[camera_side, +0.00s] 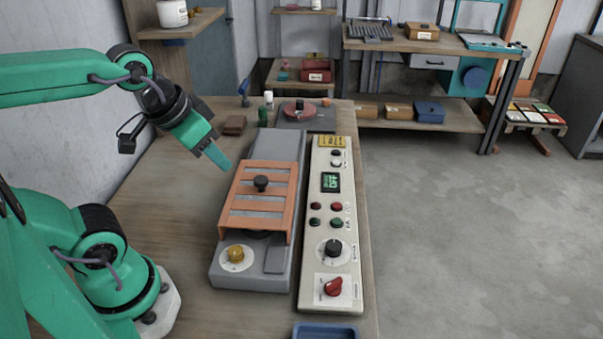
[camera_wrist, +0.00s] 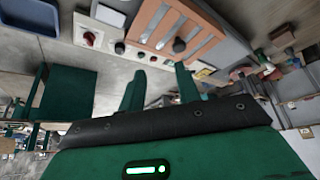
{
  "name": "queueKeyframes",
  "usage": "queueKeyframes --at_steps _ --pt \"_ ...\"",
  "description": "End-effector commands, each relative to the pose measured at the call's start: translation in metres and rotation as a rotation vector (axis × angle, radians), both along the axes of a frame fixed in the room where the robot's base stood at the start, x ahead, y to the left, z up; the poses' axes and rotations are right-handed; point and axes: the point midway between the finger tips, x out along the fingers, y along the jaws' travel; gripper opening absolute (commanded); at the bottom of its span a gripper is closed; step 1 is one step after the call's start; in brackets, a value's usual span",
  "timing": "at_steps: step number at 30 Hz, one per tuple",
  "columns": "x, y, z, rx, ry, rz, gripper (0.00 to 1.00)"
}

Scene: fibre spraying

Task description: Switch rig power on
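A long cream control panel (camera_side: 311,255) lies on the workbench, right of a grey machine with an orange slatted guard (camera_side: 262,215). At its near end a red rotary knob (camera_side: 333,287) sits on a white plate; it also shows in the wrist view (camera_wrist: 89,39). Beyond it are a black dial (camera_side: 333,248), red and green buttons (camera_side: 337,223), and a small display (camera_side: 331,182) with green characters that seem to read OFF. My gripper (camera_side: 218,158) is in the air left of the guard, apart from the panel. In the wrist view its two fingers (camera_wrist: 158,82) stand apart, empty.
A black knob (camera_side: 261,183) stands up from the guard, and a yellow knob (camera_side: 236,254) sits on the machine's near end. A blue tray (camera_side: 325,332) lies at the near edge. Small bottles and a reel (camera_side: 299,110) stand at the far end. The bench's left side is mostly clear.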

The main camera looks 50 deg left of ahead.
Motion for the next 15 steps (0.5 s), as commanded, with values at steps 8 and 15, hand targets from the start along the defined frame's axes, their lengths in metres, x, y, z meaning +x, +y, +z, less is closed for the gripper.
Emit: queueKeyframes --at_steps 8,15 --pt "0.019 -0.018 -0.004 -0.018 0.061 -0.029 0.33" --pt "0.047 -0.049 -0.016 -0.033 0.153 -0.067 0.33"
